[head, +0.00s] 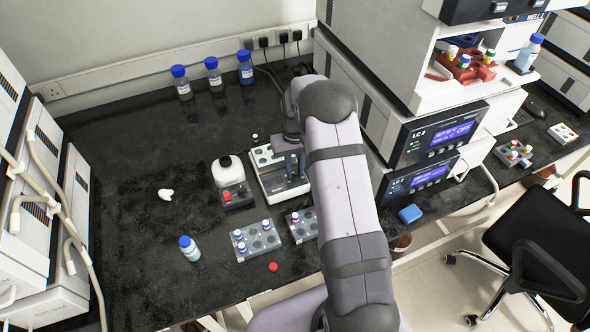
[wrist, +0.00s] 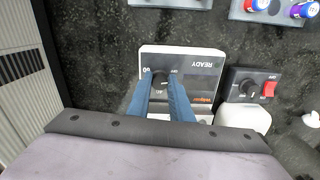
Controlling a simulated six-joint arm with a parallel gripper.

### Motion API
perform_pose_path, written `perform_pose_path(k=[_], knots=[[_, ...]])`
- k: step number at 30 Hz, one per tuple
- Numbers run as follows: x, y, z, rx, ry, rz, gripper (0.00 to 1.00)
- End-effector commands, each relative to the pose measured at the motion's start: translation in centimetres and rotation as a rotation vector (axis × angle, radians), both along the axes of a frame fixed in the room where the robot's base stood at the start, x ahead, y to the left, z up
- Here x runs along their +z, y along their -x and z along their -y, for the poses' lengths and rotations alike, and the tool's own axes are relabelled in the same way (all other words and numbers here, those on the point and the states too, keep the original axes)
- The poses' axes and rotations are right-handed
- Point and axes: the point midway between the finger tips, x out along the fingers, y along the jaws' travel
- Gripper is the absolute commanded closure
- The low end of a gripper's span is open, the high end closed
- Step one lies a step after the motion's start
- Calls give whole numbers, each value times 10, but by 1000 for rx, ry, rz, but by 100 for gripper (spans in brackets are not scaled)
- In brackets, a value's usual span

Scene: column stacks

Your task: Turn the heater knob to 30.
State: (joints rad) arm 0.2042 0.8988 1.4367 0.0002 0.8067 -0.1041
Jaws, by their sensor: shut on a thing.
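The heater (head: 270,182) is a white and grey block with round wells and stands on the black bench in the head view. Its dark front panel (wrist: 203,62) shows upside down in the wrist view, with the word READY. The heater knob (wrist: 160,77) is dark and sits on this panel with small printed marks around it, including 60 and OFF. My gripper (wrist: 161,84) is shut on the knob, with one blue finger on each side.
A white device with a red switch (wrist: 268,89) and its own knob stands close beside the heater. Grey vial racks (head: 256,240) stand in front of it. Blue-capped bottles (head: 213,75) stand at the back. The bench at left is mostly clear.

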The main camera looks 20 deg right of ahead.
Motion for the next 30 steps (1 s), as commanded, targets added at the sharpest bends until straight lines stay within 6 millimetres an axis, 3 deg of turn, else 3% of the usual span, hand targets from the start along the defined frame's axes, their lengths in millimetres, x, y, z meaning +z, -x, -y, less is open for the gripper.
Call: perform_pose_path(k=[15, 30], knots=[[0, -1, -1, -466, 0, 2, 100], [1, -1, -1, -676, 1, 2, 100]])
